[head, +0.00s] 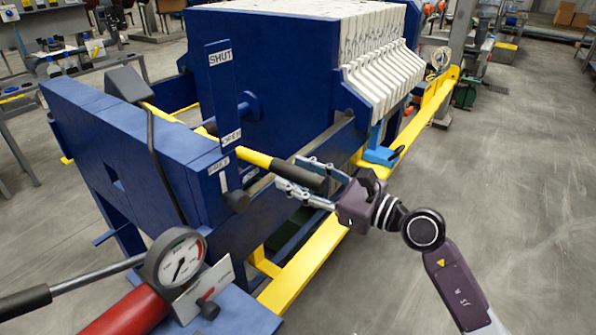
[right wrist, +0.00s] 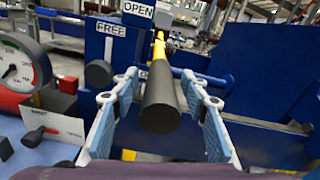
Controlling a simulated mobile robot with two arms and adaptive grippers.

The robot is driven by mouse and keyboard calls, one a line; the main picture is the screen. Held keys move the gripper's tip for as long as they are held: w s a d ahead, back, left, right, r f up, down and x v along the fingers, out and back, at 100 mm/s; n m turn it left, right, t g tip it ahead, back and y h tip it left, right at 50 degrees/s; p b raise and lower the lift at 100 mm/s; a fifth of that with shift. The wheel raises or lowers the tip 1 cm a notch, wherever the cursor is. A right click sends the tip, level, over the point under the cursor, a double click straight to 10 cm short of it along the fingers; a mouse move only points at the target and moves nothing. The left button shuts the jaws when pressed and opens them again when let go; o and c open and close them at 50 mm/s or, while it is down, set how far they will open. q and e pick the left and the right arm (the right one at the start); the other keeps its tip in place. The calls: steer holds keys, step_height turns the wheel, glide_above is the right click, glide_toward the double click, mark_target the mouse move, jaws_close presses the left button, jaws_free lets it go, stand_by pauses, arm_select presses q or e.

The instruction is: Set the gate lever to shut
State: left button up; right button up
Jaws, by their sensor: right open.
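The gate lever (head: 254,158) is a yellow bar with a black grip, lying at the OPEN label (head: 231,138) at the lower end of a blue upright plate (head: 222,95). The SHUT label (head: 220,57) is at the plate's top. My right gripper (head: 290,173) is open, with its fingers on either side of the black grip. In the right wrist view the black grip (right wrist: 161,103) points at the camera between the two blue finger pads, with gaps visible on both sides. My left gripper is in neither view.
A pressure gauge (head: 176,257) and red cylinder (head: 130,312) stand at the front left. A small black knob (head: 236,201) sits by the FREE label (head: 218,165). White filter plates (head: 380,60) fill the blue press behind. Floor at the right is clear.

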steer(key=shift+c, duration=0.7)
jaws_close()
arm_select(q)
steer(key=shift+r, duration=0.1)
arm_select(e)
steer(key=shift+r, duration=0.1)
